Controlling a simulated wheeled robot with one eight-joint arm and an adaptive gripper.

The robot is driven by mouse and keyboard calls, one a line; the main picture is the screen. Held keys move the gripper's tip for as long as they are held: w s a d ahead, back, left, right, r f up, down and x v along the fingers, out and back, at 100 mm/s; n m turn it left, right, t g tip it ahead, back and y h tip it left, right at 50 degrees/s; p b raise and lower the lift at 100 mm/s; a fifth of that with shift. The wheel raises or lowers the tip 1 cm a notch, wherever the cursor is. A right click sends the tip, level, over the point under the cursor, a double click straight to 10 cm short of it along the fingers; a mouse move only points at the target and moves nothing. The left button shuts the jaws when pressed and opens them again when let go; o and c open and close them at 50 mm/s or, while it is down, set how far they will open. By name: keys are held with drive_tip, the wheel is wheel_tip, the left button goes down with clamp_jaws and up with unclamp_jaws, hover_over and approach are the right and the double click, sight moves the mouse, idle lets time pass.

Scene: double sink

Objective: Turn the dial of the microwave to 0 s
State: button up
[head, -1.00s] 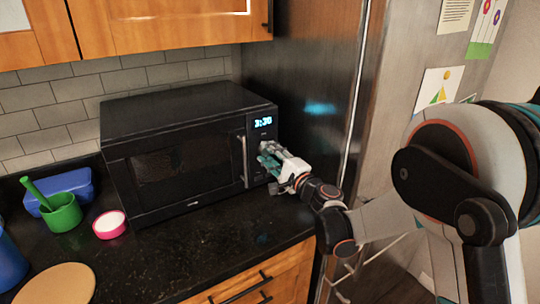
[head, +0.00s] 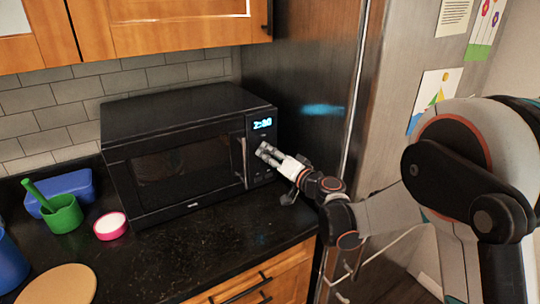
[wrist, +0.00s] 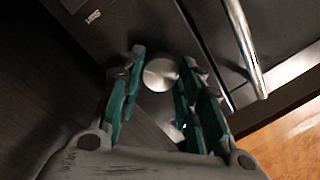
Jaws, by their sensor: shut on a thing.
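The black microwave (head: 180,160) stands on the counter, its door closed. Its lit display (head: 262,123) in the head view shows a time that seems to start with 2; the other digits are hard to read. The round silver dial (wrist: 160,74) shows in the wrist view between the teal fingers of my gripper (wrist: 164,62). My gripper is shut on the dial.
The vertical door handle (wrist: 243,45) is close beside the dial. A tall dark fridge (head: 310,80) stands right of the microwave. A green cup (head: 63,214), a blue container (head: 75,188) and a pink-rimmed bowl (head: 110,226) sit left on the counter. The counter front is clear.

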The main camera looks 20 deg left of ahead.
drive_tip(key=n+h+p, duration=0.1)
drive_tip(key=n, duration=0.9)
drive_tip(key=shift+s+n, duration=0.1)
drive_tip(key=shift+n, duration=0.2)
drive_tip(key=n+h, duration=0.1)
drive_tip(key=n, duration=0.3)
drive_tip(key=shift+r+t, duration=0.1)
drive_tip(key=shift+t, duration=0.2)
drive_tip(key=n, duration=0.5)
drive_tip(key=shift+n+t+h, duration=0.4)
drive_tip(key=n, duration=0.5)
drive_tip(key=shift+a+n+t+b, duration=0.1)
drive_tip(key=shift+n+t+b, duration=0.2)
drive_tip(key=shift+t+b, duration=0.1)
